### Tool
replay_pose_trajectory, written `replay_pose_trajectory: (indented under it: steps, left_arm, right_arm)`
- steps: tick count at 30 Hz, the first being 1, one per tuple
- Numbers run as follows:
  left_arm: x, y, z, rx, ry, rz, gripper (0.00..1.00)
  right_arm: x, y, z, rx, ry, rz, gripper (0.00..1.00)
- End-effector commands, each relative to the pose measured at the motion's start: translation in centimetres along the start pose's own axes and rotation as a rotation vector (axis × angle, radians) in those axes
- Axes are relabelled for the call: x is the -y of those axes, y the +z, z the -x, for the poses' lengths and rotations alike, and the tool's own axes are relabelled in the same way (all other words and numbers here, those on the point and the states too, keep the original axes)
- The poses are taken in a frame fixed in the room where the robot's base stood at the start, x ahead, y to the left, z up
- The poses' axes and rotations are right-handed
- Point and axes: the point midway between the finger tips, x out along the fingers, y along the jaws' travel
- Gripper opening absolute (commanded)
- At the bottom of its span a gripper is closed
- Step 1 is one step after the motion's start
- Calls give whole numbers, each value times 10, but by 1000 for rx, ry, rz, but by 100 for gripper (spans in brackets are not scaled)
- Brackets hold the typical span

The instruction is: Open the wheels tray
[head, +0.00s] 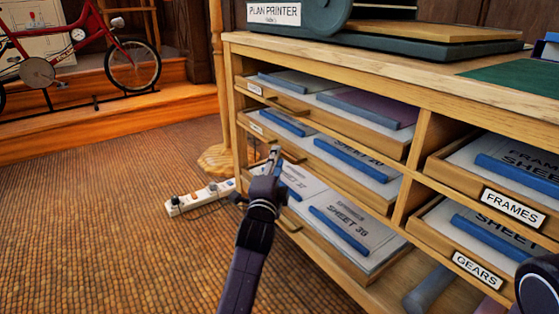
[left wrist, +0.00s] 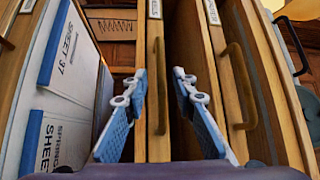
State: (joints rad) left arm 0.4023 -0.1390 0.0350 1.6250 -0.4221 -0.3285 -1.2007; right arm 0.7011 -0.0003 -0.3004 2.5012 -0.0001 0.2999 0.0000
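The middle tray (head: 340,178) holds sheets and blue strips and has a bar handle, seen upright in the left wrist view (left wrist: 160,85). My left gripper (head: 274,156) is at this handle. In the left wrist view its fingers (left wrist: 161,92) are apart, one on each side of the handle, with gaps visible. My right gripper is not in view.
The upper tray (head: 375,138) sits above, with its own handle (left wrist: 239,88). A lower tray (head: 370,262) lies below. Trays labelled FRAMES (head: 513,207) and GEARS (head: 478,268) are on the right. A power strip (head: 198,198) lies on the carpet. A plan printer (head: 330,18) stands on top.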

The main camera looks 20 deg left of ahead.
Motion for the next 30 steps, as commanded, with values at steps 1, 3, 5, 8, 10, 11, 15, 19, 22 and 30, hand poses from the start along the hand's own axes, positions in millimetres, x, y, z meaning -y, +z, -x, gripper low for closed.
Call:
replay_pose_trajectory:
  steps: [1, 3, 5, 8, 10, 11, 15, 19, 22, 30]
  left_arm:
    - [-2, 0, -7, 0, -3, 1, 25]
    - [-2, 0, -15, 0, -2, 1, 25]
    - [-2, 0, -21, 0, -2, 1, 25]
    - [-2, 0, -28, 0, 0, 1, 25]
    - [0, 0, -30, 0, -1, 1, 25]
    - [0, 0, -31, 0, -1, 1, 25]
    - [0, 0, -32, 0, 0, 1, 25]
    - [0, 0, -32, 0, 0, 1, 25]
    - [0, 0, -32, 0, 0, 1, 15]
    - [0, 0, -32, 0, 0, 2, 0]
  right_arm:
    - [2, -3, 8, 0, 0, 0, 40]
    - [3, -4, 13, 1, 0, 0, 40]
    - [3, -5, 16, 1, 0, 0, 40]
    - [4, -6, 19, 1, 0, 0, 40]
    - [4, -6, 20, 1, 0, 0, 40]
    - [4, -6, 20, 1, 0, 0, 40]
    - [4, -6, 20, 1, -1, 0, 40]
    - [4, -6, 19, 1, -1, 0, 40]
    - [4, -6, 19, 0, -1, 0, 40]
    - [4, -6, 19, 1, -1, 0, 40]
